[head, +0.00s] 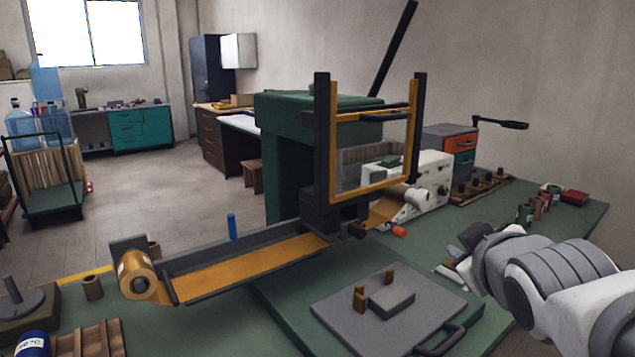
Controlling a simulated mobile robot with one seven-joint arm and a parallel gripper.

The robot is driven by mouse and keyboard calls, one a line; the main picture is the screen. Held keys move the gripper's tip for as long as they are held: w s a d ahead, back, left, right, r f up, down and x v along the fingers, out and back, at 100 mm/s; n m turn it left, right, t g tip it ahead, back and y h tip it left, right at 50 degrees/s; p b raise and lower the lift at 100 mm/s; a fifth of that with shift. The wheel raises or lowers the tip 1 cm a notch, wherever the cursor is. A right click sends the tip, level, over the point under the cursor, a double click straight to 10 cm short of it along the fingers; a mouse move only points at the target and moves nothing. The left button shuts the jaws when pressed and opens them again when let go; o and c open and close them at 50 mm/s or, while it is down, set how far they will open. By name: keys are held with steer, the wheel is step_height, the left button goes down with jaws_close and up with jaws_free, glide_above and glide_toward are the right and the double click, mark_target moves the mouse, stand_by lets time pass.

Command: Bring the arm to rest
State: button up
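My arm reaches in from the right edge in the head view, white and grey. It hangs over the right side of the green bench. My gripper (452,266) points left at its end, partly hidden by the wrist. I cannot make out whether its fingers are open or shut, and I see nothing clearly held in it. It is to the right of the grey plate and the press machine, apart from the machine's frame.
The green press (283,108) with its yellow-edged guard frame (336,128) stands mid-bench. An orange strip trough (245,268) runs left to a roll (135,277). A grey plate (343,322) with a handle lies in front. A white machine (432,178) and small jars (524,213) stand behind my gripper.

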steer(key=s+a+f+m+g+y, duration=0.2)
steer(key=s+a+f+m+g, duration=0.45)
steer(key=s+f, duration=0.5)
step_height(320, 180, up, 15)
steer(key=s+g+p, duration=0.1)
steer(key=s+p, duration=0.1)
steer(key=p, duration=1.2)
steer(key=shift+s+a, duration=0.2)
steer(key=shift+a, duration=0.15)
steer(key=shift+o, duration=0.2)
